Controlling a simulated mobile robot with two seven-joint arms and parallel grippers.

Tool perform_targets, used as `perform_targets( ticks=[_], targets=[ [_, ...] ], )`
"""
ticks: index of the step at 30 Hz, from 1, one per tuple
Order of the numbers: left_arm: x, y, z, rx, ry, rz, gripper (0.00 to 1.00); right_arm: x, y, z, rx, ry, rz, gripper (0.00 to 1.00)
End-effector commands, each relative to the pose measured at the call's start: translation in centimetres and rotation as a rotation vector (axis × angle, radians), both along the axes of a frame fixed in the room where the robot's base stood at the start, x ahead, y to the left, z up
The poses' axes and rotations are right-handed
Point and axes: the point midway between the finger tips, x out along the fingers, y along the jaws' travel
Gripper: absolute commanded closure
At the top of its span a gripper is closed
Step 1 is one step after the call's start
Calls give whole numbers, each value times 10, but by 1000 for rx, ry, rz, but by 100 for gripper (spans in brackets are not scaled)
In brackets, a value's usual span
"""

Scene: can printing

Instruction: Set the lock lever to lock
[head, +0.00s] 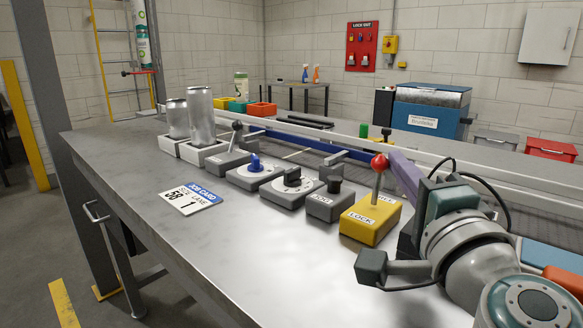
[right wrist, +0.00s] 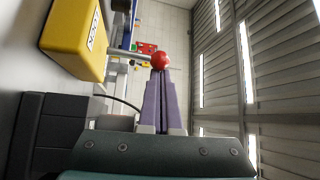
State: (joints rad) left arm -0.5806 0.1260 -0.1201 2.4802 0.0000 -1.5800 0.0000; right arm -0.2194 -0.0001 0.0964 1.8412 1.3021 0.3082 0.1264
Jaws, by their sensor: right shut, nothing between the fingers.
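The yellow lock box (head: 371,221) stands near the right of the bench, with a LOCK label on its near face and a second, partly hidden label behind the lever. Its lever rises nearly upright to a red ball knob (head: 379,162). My right gripper (head: 393,157) has its purple fingers shut and empty, with the tips just right of the knob. In the right wrist view the shut fingertips (right wrist: 160,74) lie right at the red knob (right wrist: 160,60); I cannot tell whether they touch. The yellow box (right wrist: 76,38) is at upper left there. My left gripper is not in view.
Two cans (head: 200,115) stand beyond. A job card (head: 190,197) lies flat. The bench front is clear. A rail runs behind.

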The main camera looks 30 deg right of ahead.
Motion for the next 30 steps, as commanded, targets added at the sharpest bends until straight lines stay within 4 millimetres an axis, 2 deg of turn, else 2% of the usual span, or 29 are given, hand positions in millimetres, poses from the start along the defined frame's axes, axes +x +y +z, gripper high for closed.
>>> perform_targets(
  ticks=[6,14,22,26,30],
  targets=[
    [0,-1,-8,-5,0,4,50,-4,8,-3,-24,-11,-2,100],
    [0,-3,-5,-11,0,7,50,-8,19,-3,-27,-10,0,100],
    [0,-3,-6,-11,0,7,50,-9,19,-4,-27,-10,0,100],
    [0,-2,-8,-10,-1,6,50,-21,24,-7,-27,-7,0,100],
    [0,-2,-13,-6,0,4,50,-45,34,-13,-27,-6,1,100]
  ],
)
